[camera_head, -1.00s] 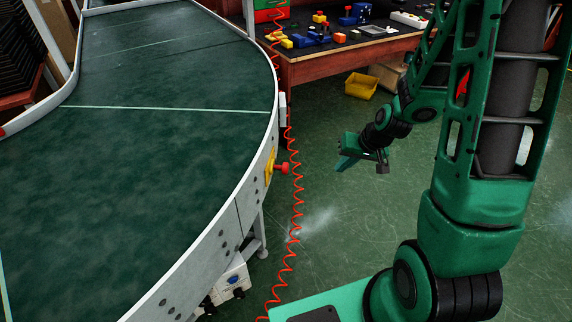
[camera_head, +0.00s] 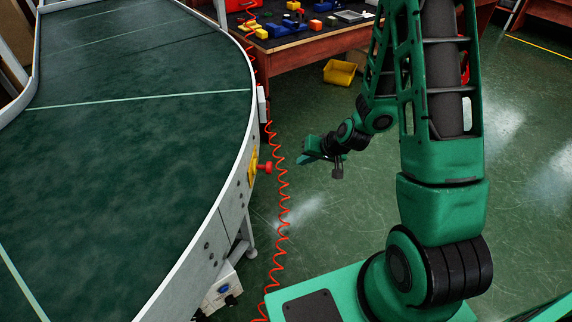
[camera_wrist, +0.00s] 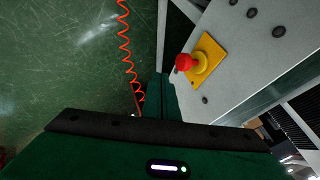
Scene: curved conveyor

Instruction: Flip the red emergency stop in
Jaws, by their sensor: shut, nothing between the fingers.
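The red emergency stop (camera_head: 265,167) is a round red knob on a yellow plate on the conveyor's outer side wall. It sticks out sideways toward my arm. In the wrist view the red knob (camera_wrist: 184,62) sits on a yellow collar and yellow plate (camera_wrist: 208,60), right of centre and beyond the gripper. My gripper (camera_head: 303,159) is shut and empty. It is to the right of the knob in the head view, apart from it, with the red coiled cord between them in the picture. The fingertips are small and partly dark in the wrist view.
The curved conveyor (camera_head: 130,97) with its pale metal rim fills the left. A red coiled cord (camera_head: 283,200) hangs to the floor. A workbench (camera_head: 310,45) with colored parts stands behind, and a yellow bin (camera_head: 340,72) is on the floor. Open green floor lies right.

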